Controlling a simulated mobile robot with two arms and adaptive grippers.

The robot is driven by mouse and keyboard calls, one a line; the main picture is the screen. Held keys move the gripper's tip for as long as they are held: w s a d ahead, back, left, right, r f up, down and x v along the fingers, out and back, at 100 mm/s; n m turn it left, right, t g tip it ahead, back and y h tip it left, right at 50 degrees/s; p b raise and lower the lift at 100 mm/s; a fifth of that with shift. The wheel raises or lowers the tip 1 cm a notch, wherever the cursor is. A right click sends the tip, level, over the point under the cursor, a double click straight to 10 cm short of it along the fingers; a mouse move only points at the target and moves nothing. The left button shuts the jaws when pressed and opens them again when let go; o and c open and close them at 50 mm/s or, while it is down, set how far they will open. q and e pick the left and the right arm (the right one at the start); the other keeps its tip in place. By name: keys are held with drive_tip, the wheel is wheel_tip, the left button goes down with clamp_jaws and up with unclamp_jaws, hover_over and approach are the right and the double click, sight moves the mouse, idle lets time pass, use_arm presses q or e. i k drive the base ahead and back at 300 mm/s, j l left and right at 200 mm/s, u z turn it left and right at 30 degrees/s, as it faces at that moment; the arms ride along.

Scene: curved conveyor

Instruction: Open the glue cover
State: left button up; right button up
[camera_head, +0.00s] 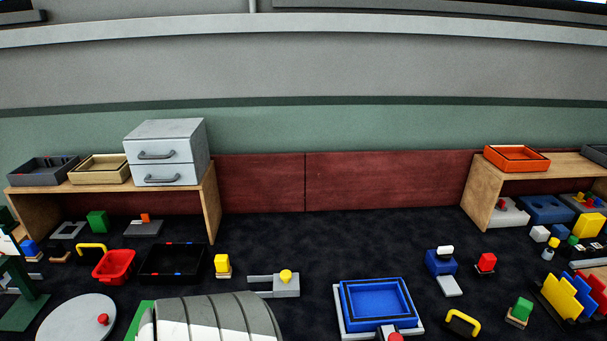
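I cannot tell for certain which thing is the glue cover. A ribbed, curved grey and white cover-like shape (215,318) stands at the bottom, left of the middle, cut off by the lower edge. A green part (140,318) shows at its left side. A round light grey disc (70,318) with a red knob (102,319) lies at the lower left. A blue square tray-like box (378,299) sits in a light grey frame at the lower middle, with a red knob (395,337) in front. Neither of my grippers shows.
The dark table holds a red basket (114,266), a black tray (150,273), a grey block with a yellow knob (286,287) and several small coloured parts. Wooden shelves stand at the left (212,205) and right (482,190). The table's back middle is clear.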

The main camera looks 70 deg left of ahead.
sight(286, 281)
drive_tip(key=u, duration=2.2)
